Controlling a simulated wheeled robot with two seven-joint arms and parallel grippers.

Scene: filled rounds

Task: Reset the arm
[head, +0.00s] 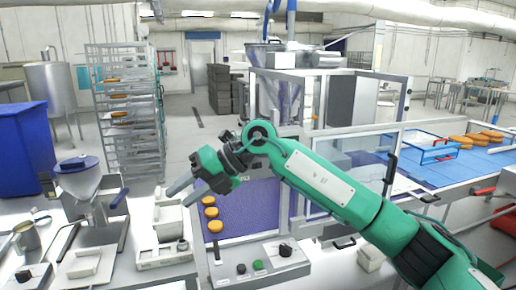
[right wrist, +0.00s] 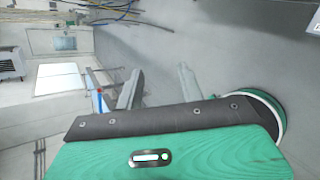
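My right arm (head: 330,185) is green and reaches in from the lower right of the head view across the machine. Its right gripper (head: 178,197) points left and slightly down, above the counter and left of the purple belt. The right wrist view shows its two grey fingers (right wrist: 160,75) spread apart with nothing between them. My left arm and gripper do not show in the head view.
Several orange rounds (head: 211,213) lie on the purple belt (head: 255,205) behind a control panel (head: 262,265). A funnel device (head: 85,190) and a white scale-like device (head: 170,225) stand left. A blue-white tray (head: 420,152) sits on the blue conveyor (head: 472,160). A rack (head: 125,110) stands behind.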

